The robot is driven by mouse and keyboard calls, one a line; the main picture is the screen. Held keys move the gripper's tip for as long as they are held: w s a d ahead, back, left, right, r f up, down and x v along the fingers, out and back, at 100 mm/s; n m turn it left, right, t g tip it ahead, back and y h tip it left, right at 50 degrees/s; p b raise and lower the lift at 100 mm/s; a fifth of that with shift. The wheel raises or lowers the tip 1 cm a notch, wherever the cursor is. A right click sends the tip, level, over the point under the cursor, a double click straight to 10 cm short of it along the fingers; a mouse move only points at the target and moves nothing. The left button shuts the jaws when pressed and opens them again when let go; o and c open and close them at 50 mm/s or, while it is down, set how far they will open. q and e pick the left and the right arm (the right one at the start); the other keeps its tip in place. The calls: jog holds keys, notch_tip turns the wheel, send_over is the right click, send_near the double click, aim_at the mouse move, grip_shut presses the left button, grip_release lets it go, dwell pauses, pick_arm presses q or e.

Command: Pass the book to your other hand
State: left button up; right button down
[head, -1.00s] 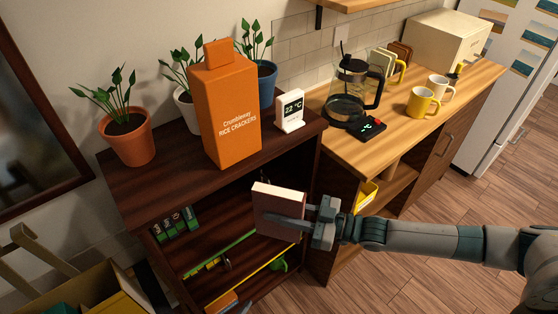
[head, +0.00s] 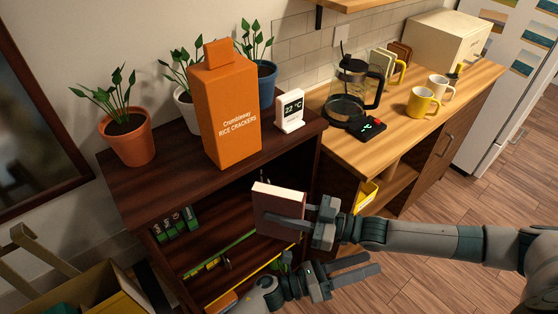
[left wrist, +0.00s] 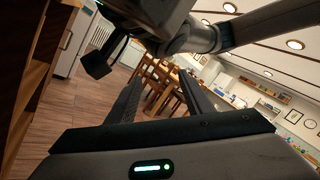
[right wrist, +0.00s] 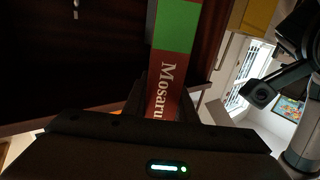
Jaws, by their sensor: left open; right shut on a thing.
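The book (head: 278,203) has a reddish-brown cover and a pale page edge on top. My right gripper (head: 287,221) is shut on its right side and holds it upright in front of the dark shelf unit. In the right wrist view the book's spine (right wrist: 175,70) is red with a green block and the letters "Mosaru". My left gripper (head: 368,265) is open and empty, below and right of the book, with its fingers pointing right. In the left wrist view, nothing is between its fingers (left wrist: 160,100).
The dark shelf unit (head: 140,185) carries potted plants, an orange cracker box (head: 225,110) and a small temperature display (head: 290,110). A wooden counter (head: 400,135) with a coffee maker (head: 352,92) and mugs stands at right. A box (head: 95,290) sits at lower left.

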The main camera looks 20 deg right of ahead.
pick_arm(q)
jog(key=s+d+r+m+g+y, duration=0.2)
jog(key=s+r+m+g+y, duration=0.3)
jog(key=s+m+g, duration=0.6)
jog(key=s+a+r+m+y, duration=0.1)
jog(key=s+r+m+y, duration=0.15)
jog(key=s+m, duration=0.55)
notch_tip(320, 180, up, 12)
jog(key=n+t+y, duration=0.5)
jog(key=t+y, duration=0.2)
jog(key=y, duration=0.4)
send_over(304, 205)
jog(key=s+a, duration=0.2)
jog(key=s, duration=0.2)
jog(key=w+a+r+t, duration=0.1)
jog(key=w, duration=0.1)
jog(key=w+a+r+t+y, duration=0.1)
jog(key=w+r+t, duration=0.1)
jog(key=w, duration=0.1)
jog(key=w+r+t, duration=0.1)
jog(key=w+t, duration=0.1)
jog(key=w, duration=0.1)
jog(key=shift+w+a+r+y, duration=0.1)
jog(key=shift+a+r+y, duration=0.15)
jog(key=shift+a+r, duration=0.15)
jog(key=shift+f, duration=0.15)
